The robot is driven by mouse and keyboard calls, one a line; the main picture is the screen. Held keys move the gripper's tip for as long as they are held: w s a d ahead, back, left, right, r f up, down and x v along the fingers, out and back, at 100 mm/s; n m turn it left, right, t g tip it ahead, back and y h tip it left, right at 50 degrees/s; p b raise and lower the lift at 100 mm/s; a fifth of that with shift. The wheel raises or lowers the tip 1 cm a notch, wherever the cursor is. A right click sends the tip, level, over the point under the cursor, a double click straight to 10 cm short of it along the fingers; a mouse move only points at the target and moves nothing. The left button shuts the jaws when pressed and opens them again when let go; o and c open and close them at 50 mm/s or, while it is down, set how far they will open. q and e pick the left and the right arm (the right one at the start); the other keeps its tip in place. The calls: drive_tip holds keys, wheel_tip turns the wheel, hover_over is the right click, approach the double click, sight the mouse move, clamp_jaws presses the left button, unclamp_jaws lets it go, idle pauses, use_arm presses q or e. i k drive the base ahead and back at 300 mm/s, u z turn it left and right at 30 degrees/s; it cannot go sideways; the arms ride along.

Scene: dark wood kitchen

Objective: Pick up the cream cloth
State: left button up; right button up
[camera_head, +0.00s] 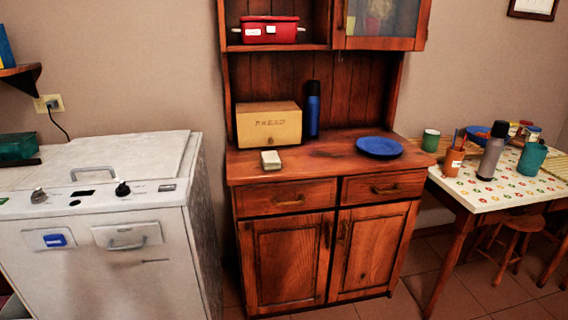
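A small folded cream item, which looks like the cream cloth (271,160), lies on the wooden cabinet's counter (318,158), near its front left edge. It sits just in front of the bread box (268,125) and is small in the view, so its weave cannot be made out. Neither of my grippers shows in the head view.
A blue plate (380,147) and a dark blue bottle (313,110) stand on the same counter. A white washing machine (110,220) is at the left. A patterned table (480,193) with cups, and stools (520,224), is at the right. Tiled floor (470,290) shows in front.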

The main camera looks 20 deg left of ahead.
sight(271, 161)
drive_tip(key=z, duration=0.5)
drive_tip(key=i, duration=1.5)
drive_tip(key=u, duration=0.85)
